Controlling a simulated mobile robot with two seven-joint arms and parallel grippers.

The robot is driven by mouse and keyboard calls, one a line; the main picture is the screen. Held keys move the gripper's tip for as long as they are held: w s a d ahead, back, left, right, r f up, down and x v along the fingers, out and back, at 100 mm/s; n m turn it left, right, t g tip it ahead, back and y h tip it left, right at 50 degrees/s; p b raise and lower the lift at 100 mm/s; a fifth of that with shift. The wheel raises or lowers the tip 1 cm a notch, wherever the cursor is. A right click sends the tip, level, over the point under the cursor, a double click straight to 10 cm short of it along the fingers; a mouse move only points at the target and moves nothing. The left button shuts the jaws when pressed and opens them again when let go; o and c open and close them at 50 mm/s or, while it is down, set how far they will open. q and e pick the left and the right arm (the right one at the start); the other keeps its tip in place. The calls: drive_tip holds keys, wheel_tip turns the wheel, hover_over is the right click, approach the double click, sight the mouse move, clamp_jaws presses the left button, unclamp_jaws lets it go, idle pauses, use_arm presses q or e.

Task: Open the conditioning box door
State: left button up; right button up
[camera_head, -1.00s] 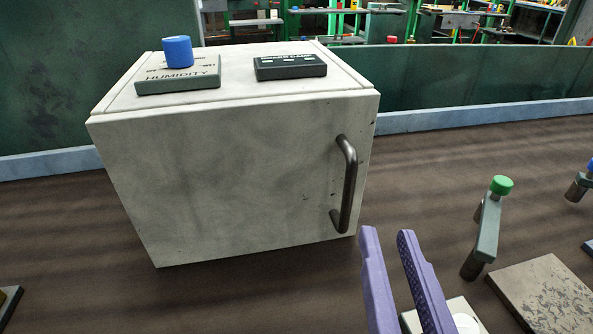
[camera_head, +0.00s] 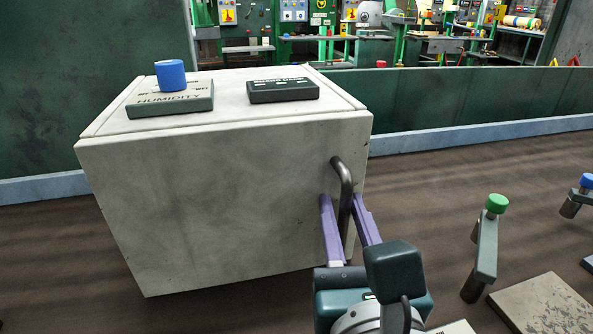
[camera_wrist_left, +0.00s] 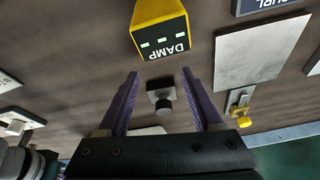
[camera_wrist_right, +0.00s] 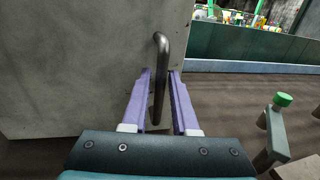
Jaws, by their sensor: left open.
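The conditioning box (camera_head: 220,190) is a pale grey box on the brown bench in the head view, and its front door looks shut. A dark curved bar handle (camera_head: 345,180) stands upright on the right side of the door. My right gripper (camera_head: 344,205) is at the handle, one purple finger on each side of the bar. In the right wrist view the handle (camera_wrist_right: 160,75) runs between the fingers (camera_wrist_right: 160,82), with a gap visible beside it, so the jaws look open. My left gripper (camera_wrist_left: 158,78) is open and empty in the left wrist view, above the bench.
On the box top are a humidity panel with a blue knob (camera_head: 171,75) and a dark labelled block (camera_head: 283,90). A green-topped lever (camera_head: 486,245) stands right of the box. The left wrist view shows a yellow DAMP block (camera_wrist_left: 160,30) and a grey plate (camera_wrist_left: 260,52).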

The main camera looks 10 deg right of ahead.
drive_tip(key=shift+c, duration=0.3)
clamp_jaws()
idle(1.1)
